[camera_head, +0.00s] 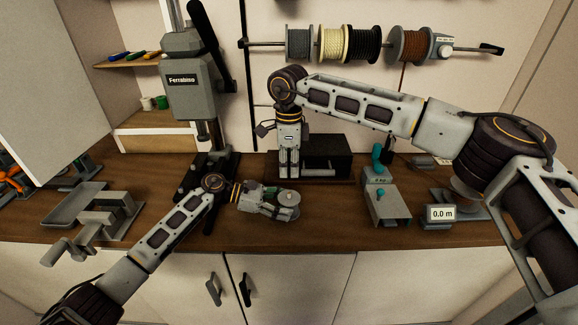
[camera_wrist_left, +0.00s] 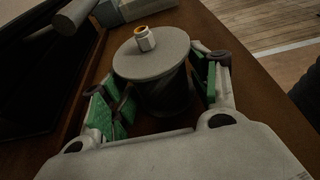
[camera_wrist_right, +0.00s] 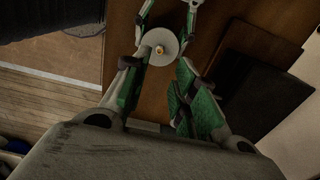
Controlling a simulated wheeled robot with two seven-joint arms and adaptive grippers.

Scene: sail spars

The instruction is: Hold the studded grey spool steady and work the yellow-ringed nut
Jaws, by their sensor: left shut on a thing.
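The studded grey spool (camera_head: 289,199) stands on the brown worktop with a pale round flange on top. The flange also shows in the left wrist view (camera_wrist_left: 170,60) and the right wrist view (camera_wrist_right: 157,38). The yellow-ringed nut (camera_wrist_left: 145,39) sits on top of the flange; it also shows in the right wrist view (camera_wrist_right: 160,49). My left gripper (camera_head: 283,204) is shut on the spool, its fingers on either side of the dark body below the flange. My right gripper (camera_head: 289,175) points down behind the spool, open and empty, apart from the nut.
A grey press (camera_head: 192,90) stands behind my left arm. A black box (camera_head: 328,158) lies behind the right gripper. A grey dispenser with a teal knob (camera_head: 387,205) and a 0.0 m display (camera_head: 441,213) stand to the right. Several spools hang on a rod above.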

